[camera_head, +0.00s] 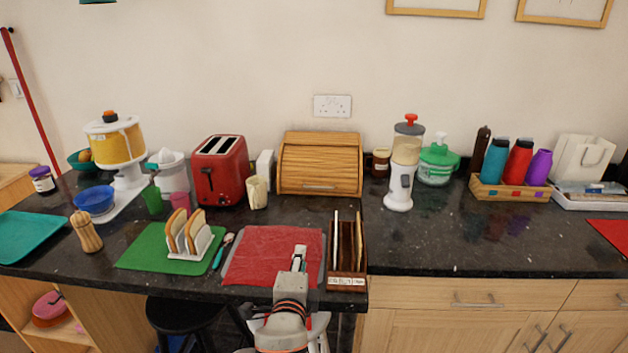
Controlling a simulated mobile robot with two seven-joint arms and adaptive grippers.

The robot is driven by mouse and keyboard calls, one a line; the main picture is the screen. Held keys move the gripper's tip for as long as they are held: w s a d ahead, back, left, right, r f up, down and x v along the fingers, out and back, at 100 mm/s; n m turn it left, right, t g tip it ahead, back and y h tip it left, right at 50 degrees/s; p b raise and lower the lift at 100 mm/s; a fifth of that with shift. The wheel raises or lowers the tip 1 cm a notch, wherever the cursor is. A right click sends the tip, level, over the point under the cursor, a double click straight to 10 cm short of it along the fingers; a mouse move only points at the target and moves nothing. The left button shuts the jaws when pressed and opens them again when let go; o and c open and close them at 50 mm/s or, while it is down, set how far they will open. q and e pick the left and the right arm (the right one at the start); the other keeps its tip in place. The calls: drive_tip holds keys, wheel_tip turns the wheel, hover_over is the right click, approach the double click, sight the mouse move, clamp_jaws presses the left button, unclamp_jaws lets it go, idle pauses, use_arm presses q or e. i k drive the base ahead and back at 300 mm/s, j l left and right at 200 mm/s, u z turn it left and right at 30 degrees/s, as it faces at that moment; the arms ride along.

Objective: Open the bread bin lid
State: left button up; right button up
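The wooden bread bin (320,146) stands against the wall at the back of the dark counter. Its slatted roll-top lid (320,168) is down, with a pale handle strip along its lower edge. My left gripper (299,252) is over the red cloth, in front of the bin and well apart from it. It shows narrow and edge-on, so I cannot tell whether its fingers are open or shut. My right gripper is not in view.
A wooden divided holder (347,271) stands right of the red cloth (262,254). A red toaster (220,172) and a cream mug (257,192) stand left of the bin; a brown jar (381,163) stands right. Bare counter (300,211) lies before the bin.

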sight(317, 161)
drive_tip(key=i, duration=1)
